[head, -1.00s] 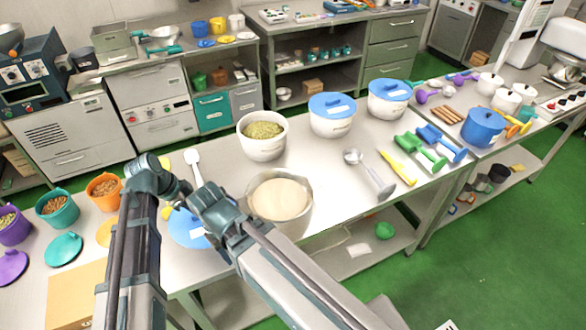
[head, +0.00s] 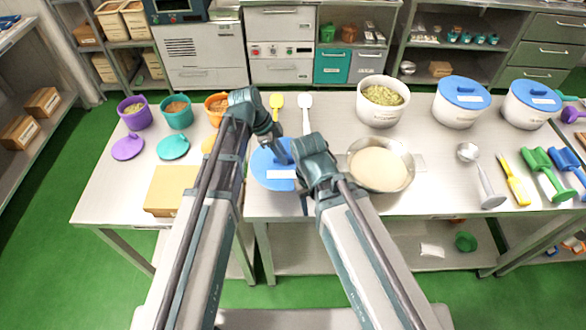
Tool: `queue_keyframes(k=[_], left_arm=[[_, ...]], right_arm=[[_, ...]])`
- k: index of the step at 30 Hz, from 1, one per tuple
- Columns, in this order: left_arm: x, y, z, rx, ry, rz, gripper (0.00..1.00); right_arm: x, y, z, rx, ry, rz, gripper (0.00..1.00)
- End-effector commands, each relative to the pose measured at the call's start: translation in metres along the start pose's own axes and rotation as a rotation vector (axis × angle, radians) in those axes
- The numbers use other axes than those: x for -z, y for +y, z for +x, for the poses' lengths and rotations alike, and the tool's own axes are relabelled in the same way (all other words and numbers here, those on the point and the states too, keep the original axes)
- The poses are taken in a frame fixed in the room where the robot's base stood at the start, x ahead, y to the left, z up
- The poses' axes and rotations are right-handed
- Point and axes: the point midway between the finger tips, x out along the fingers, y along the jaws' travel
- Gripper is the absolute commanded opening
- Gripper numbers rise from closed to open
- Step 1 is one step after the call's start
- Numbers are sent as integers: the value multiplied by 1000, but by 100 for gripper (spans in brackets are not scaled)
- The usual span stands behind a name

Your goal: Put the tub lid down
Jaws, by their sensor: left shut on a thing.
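The blue tub lid (head: 268,178) is at the front of the table, left of the kettle, partly covered by my arms. My left gripper (head: 277,142) is at the lid's far side, shut on it; its fingertips are mostly hidden. I cannot tell whether the lid touches the table. A white tub (head: 382,115) without a lid, holding green nuts, stands behind the kettle.
The steel kettle (head: 408,180) with cream mass is close right of my right arm. A yellow spatula (head: 276,102) and a white spatula (head: 305,105) lie behind the lid. A cardboard box (head: 170,190) is at left. Two blue-lidded tubs (head: 455,112) (head: 527,115) stand at right.

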Motion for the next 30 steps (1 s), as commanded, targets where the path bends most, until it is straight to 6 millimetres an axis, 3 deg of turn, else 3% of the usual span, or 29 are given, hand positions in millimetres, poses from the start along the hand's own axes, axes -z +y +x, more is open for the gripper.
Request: queue_keyframes(k=[1, 9, 17, 26, 30], left_arm=[[-5, 0, 13, 0, 0, 0, 0], [-20, 0, 48, 0, 0, 0, 0], [-21, 0, 50, 0, 0, 0, 0], [-34, 0, 82, 0, 0, 0, 0], [-34, 0, 83, 0, 0, 0, 0]], right_arm=[[1, -1, 14, 0, 0, 0, 50], [3, -5, 52, 0, 0, 1, 50], [3, -5, 54, 0, 0, 1, 50], [5, -8, 88, 0, 0, 0, 50], [5, -9, 90, 0, 0, 0, 50]])
